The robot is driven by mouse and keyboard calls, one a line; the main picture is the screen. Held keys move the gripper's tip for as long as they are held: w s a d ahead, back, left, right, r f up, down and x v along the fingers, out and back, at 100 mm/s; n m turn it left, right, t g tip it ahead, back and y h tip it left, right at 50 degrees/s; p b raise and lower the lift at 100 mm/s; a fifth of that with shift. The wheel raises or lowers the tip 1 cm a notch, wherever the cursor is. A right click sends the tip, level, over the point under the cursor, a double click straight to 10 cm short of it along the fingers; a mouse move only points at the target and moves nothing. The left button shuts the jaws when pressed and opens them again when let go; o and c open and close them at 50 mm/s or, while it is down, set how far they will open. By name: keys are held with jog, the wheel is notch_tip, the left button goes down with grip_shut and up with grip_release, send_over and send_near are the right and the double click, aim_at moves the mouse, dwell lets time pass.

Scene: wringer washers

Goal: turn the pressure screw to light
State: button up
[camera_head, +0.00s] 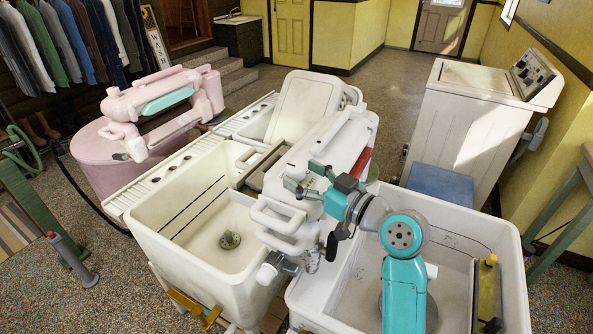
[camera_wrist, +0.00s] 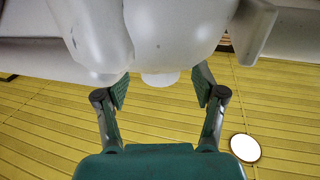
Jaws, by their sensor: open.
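A white wringer (camera_head: 335,150) stands between the white tubs in the middle of the head view. My gripper (camera_head: 304,177) is at the near upper side of the wringer, with its green fingers apart. In the wrist view my gripper (camera_wrist: 161,88) is open, its two green pads on either side of a short white knob (camera_wrist: 160,78) under a rounded white body (camera_wrist: 165,35). The knob lies between or just beyond the fingertips; I cannot tell whether they touch it. It may be the pressure screw, but no marking such as "light" is readable.
A white double tub (camera_head: 185,225) stands left of the wringer and another tub (camera_head: 505,255) is under my arm. A pink wringer washer (camera_head: 165,100) is at the left, a white washer (camera_head: 465,130) at the right. Open floor (camera_head: 365,85) lies behind.

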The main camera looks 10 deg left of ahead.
jog(key=v, duration=0.9)
jog(key=shift+s, duration=0.15)
jog(key=shift+d, duration=0.1)
